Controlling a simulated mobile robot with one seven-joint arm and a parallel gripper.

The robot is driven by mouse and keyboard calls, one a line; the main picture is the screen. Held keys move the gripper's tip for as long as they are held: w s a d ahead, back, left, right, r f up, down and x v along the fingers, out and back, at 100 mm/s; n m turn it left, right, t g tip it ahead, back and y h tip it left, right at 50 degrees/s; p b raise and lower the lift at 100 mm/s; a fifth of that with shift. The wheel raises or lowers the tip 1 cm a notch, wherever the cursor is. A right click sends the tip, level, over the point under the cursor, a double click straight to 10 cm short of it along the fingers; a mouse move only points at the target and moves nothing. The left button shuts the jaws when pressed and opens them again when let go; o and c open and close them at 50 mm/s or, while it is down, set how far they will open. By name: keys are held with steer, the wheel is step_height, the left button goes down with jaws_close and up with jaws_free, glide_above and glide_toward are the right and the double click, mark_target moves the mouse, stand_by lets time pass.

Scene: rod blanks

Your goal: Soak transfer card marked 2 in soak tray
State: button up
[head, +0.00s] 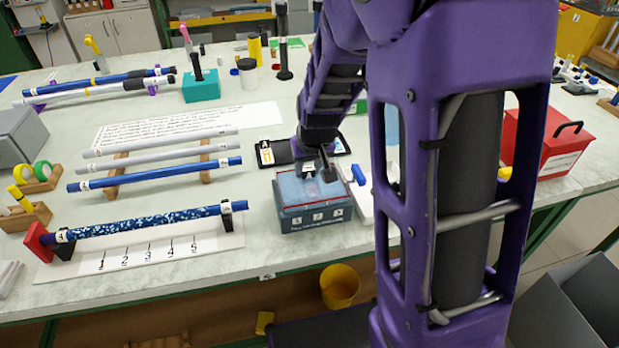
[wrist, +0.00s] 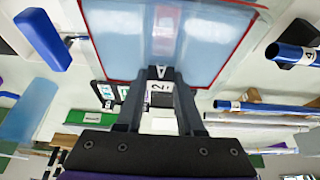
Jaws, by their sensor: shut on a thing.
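The soak tray (head: 312,221) is a grey-blue box of pale blue liquid on the bench, with a marked front panel. In the wrist view the red-rimmed tray (wrist: 218,75) fills the top middle. My gripper (head: 318,172) is low at the tray, over its back part. In the wrist view its dark fingers (wrist: 160,78) are closed together on a small card marked 2 (wrist: 162,99). The fingers hide most of the card. I cannot tell whether the card touches the liquid.
A black case with cards (head: 278,152) lies behind the tray. A blue block (head: 358,175) on a white sheet is close on its right. Left are a speckled blue rod (head: 145,223) on a numbered stand and more racked rods. A red box (head: 551,140) stands far right.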

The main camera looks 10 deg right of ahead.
mark_target(308, 168)
steer(key=shift+r+p, duration=2.2)
steer(key=shift+r, duration=0.8)
steer(key=shift+r, duration=0.1)
step_height(308, 168, up, 4)
steer(key=p, duration=0.3)
